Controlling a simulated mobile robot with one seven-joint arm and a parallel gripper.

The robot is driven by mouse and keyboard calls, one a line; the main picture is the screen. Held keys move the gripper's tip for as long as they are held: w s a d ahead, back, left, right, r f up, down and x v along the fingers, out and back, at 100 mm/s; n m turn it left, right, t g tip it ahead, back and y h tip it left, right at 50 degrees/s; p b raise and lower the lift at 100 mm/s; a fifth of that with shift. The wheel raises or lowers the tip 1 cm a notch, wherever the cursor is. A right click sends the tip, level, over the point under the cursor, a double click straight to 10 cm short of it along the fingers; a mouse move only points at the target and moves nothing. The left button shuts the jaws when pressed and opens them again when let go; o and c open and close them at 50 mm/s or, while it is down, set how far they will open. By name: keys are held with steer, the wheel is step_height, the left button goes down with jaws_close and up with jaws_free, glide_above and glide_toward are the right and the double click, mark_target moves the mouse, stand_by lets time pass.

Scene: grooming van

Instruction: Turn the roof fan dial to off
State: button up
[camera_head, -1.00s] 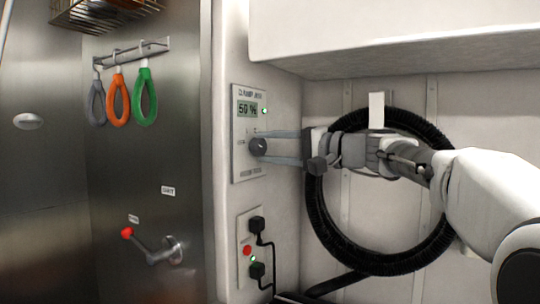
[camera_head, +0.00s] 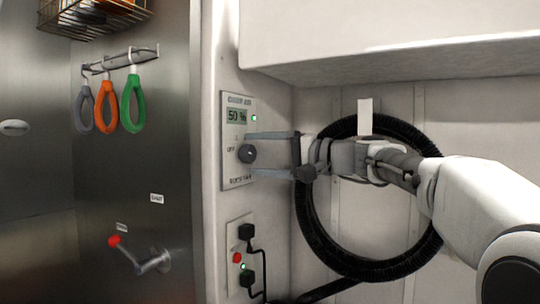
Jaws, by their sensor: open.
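The roof fan dial (camera_head: 247,154) is a dark round knob on a pale wall panel (camera_head: 236,183). A small "OFF" mark shows to the left of the knob. I cannot tell whether either finger touches the knob or the panel.
Below is a socket plate (camera_head: 233,258) with black plugs and a red button. A coiled black hose (camera_head: 306,232) hangs behind my arm. A cabinet (camera_head: 370,40) overhangs above. At left, a steel door has a red-tipped lever (camera_head: 130,252) and hanging loops (camera_head: 132,105).

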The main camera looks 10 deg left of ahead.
steer(key=p+v, duration=0.1)
steer(key=v, duration=1.6)
steer(key=shift+d, duration=0.2)
steer(key=shift+s, duration=0.1)
steer(key=s+a+f+m+g+h, duration=0.1)
steer(key=s+a+f+h, duration=0.1)
steer(key=s+f+h, duration=0.9)
steer(key=s+d+f+n+h, duration=0.1)
steer(key=s+d+f+h, duration=0.1)
steer(key=s+d+f, duration=0.4)
steer(key=s+d+f+n+t+h, duration=0.15)
steer(key=s+f, duration=0.25)
steer(key=f, duration=0.4)
steer(key=s+d+f+g+h, duration=0.1)
steer(key=s+d+f+h, duration=0.3)
steer(key=f, duration=0.3)
step_height(320, 180, up, 20)
steer(key=y+p, duration=0.1)
steer(key=p, duration=1.8)
steer(key=shift+s+d+p, duration=0.15)
steer(key=shift+p, duration=0.25)
